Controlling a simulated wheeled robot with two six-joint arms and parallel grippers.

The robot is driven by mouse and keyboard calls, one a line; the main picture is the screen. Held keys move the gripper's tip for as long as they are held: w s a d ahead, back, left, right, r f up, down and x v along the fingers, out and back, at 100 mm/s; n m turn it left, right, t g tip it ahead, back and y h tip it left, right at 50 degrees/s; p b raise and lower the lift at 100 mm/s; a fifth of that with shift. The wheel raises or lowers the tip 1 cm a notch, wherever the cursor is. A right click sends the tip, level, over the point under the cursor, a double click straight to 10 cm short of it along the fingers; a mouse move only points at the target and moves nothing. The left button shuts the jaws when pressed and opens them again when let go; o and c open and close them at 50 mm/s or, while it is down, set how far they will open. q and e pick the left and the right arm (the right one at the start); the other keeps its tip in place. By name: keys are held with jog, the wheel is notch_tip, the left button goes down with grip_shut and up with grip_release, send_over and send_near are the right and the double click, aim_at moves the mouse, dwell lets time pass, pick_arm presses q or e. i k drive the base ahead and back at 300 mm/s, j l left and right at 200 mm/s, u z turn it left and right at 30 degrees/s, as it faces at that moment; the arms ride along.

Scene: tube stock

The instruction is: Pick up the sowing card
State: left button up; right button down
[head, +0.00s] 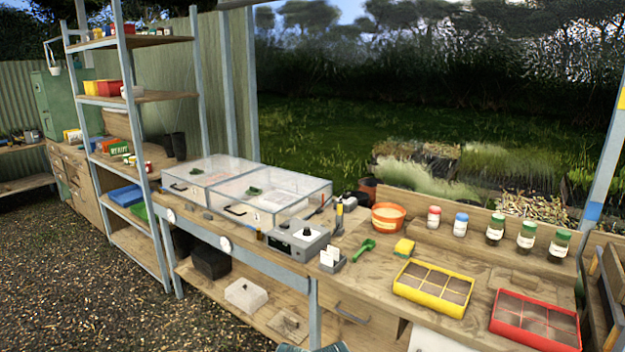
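Small white cards (330,254) stand upright in a small grey holder (334,266) on the wooden bench, left of the yellow tray. One of these may be the sowing card; any writing on them is too small to read. Neither my left nor my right gripper is in view, and nothing is seen touching the cards.
A grey device (299,240) stands left of the holder and a green scoop (364,249) lies to its right. A yellow sponge (404,247), an orange bowl (388,216), a yellow divided tray (434,288) and a red divided tray (535,320) are farther right. Clear-lidded boxes (270,193) stand left.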

aim_at(327, 259)
jog(key=i+l+u, duration=0.2)
jog(key=i, duration=0.3)
jog(key=i+l+u, duration=0.15)
jog(key=i, duration=0.3)
jog(key=i+l+u, duration=0.2)
jog(key=i, duration=0.3)
jog(key=l, duration=0.1)
